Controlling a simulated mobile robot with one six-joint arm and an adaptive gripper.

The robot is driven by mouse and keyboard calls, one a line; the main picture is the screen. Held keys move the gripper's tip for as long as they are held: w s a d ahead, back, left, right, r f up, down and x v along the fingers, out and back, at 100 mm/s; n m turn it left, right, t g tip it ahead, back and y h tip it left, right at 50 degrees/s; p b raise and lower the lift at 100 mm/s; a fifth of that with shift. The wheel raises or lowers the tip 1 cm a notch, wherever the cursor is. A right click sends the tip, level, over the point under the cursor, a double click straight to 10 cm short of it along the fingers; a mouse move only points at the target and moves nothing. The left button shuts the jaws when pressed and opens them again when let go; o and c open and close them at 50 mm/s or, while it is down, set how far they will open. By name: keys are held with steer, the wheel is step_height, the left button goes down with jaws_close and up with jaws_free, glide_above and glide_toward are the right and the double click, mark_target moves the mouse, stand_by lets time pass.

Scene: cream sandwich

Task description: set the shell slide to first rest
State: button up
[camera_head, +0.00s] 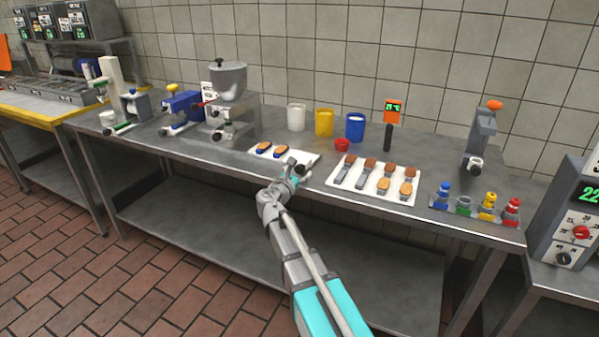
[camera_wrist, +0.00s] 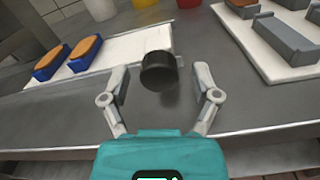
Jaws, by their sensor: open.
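A white slide plate (camera_head: 300,157) lies on the steel bench, with two orange-brown shells in blue holders (camera_head: 265,147) at its left part. In the wrist view the plate (camera_wrist: 125,50) has a black round knob (camera_wrist: 158,71) at its near right end. I take this plate for the shell slide; no label shows. My gripper (camera_head: 293,168) is over the bench's front part at the plate's right end. Its fingers (camera_wrist: 161,85) are open, one on each side of the knob in the picture, with visible gaps. I cannot tell the height gap.
A second white board (camera_head: 375,182) with several shells on grey holders stands close on the right. Behind are white, yellow and blue cups (camera_head: 324,121) and a red bowl (camera_head: 342,144). A hopper machine (camera_head: 228,100) stands at left, coloured bottles (camera_head: 487,205) at right.

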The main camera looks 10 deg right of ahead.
jaws_close()
stand_by(0.3)
steer(key=shift+w, duration=0.15)
